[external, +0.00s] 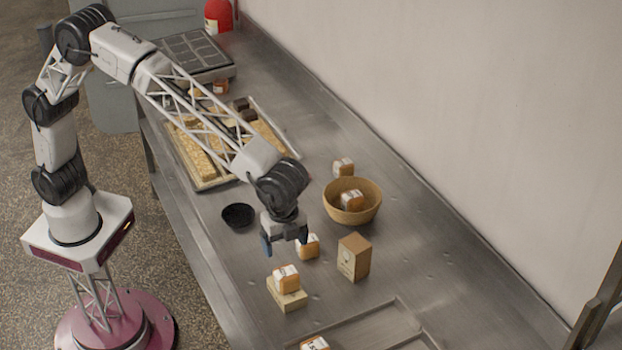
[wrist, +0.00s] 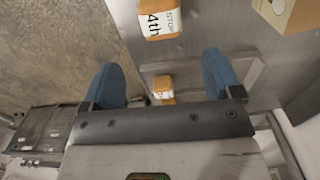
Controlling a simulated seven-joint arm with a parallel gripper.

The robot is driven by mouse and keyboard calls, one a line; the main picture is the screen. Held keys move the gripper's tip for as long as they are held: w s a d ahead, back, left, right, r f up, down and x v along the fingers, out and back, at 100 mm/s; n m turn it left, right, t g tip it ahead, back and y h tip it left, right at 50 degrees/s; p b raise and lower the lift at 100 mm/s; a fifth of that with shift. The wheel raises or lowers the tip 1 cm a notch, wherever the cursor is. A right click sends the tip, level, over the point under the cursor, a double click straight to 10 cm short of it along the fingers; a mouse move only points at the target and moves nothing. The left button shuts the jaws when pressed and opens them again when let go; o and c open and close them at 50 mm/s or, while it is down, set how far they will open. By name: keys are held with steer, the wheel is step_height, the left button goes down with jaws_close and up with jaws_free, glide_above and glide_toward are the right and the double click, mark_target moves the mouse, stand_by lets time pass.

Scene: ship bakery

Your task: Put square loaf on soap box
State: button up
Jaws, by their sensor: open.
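Several small square loaves, orange-brown with white labels, are in the external view. One loaf (external: 308,247) is on the counter just right of and behind my gripper (external: 284,244). Another loaf (external: 286,278) lies on top of a low tan box (external: 289,299). A taller tan carton (external: 354,257) stands upright to the right; I cannot tell from print which is the soap box. My gripper points down, open and empty, above the counter. In the wrist view, its blue fingers (wrist: 163,82) are apart; a loaf labelled "4th STOP" (wrist: 160,20) is ahead, and a smaller-looking loaf shows between them.
A wicker bowl (external: 369,209) holds a loaf, with another loaf (external: 343,167) behind it. A black bowl (external: 238,215) is left of my gripper. A tray (external: 208,185) of baked goods lies farther back. A loaf (external: 315,343) sits by the recessed counter area (external: 370,330).

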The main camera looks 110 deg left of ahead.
stand_by(0.3)
steer(key=s+a+r+n, duration=0.1)
steer(key=s+a+r, duration=0.3)
steer(key=s, duration=0.5)
steer(key=s+a+r+n+t, duration=0.1)
steer(key=s+a+r+n, duration=0.3)
steer(key=s, duration=0.6)
steer(key=s+a+r+m, duration=0.1)
steer(key=s+a+r, duration=0.3)
steer(key=s, duration=0.5)
steer(key=s+a+f+n, duration=0.2)
steer(key=s, duration=1.3)
steer(key=s+a+f+n+t, duration=0.1)
steer(key=s+a+f+n, duration=0.1)
steer(key=s, duration=1.3)
steer(key=shift+f+n+t, duration=0.2)
steer(key=shift+n+t, duration=0.1)
steer(key=shift+n, duration=0.1)
